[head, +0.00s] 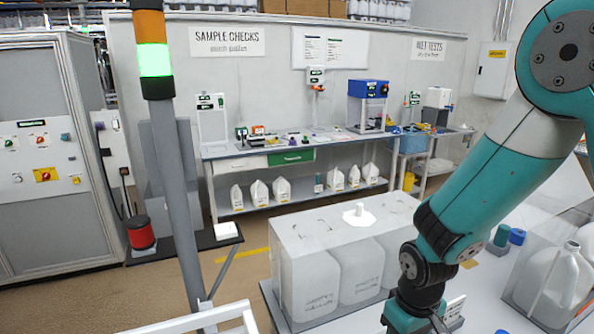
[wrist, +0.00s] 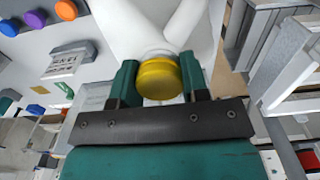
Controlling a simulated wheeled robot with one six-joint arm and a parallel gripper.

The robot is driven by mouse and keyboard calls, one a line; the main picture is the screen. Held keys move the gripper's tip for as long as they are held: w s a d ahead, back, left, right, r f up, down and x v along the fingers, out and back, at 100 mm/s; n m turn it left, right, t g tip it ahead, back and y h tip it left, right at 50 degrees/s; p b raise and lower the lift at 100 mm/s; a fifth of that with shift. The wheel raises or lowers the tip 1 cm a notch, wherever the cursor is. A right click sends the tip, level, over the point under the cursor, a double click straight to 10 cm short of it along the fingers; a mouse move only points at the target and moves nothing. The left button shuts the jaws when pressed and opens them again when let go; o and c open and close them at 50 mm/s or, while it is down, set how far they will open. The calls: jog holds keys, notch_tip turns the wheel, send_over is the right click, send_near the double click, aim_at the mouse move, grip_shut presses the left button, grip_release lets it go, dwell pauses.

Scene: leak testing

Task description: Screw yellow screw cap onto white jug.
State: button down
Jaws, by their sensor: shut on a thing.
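The yellow screw cap (wrist: 159,80) is between the two green fingers of my gripper (wrist: 158,76) in the wrist view. My gripper is shut on it. The white jug (wrist: 120,22) is directly beyond the cap, with its neck lined up closely behind it. The cap hides most of the neck, so I cannot tell how far the cap sits on the thread. In the head view my arm reaches down to the bottom edge. The fingertips, the cap and this jug's neck do not show clearly there.
A clear case (head: 340,235) with large white jugs stands left of my arm. Another white jug (head: 555,280) is in a clear enclosure at right. Blue, orange and purple caps (wrist: 34,19) lie beside a small labelled block (wrist: 70,62). Grey metal frames (wrist: 280,50) stand close at right.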

jog(key=m, duration=0.5)
jog(key=shift+f, duration=0.1)
jog(key=shift+s+f+m, duration=0.1)
jog(key=shift+m, duration=1.3)
jog(key=c, duration=0.5)
grip_release()
jog(key=shift+s+m, duration=0.1)
jog(key=shift+m, duration=0.2)
jog(key=shift+c, duration=0.2)
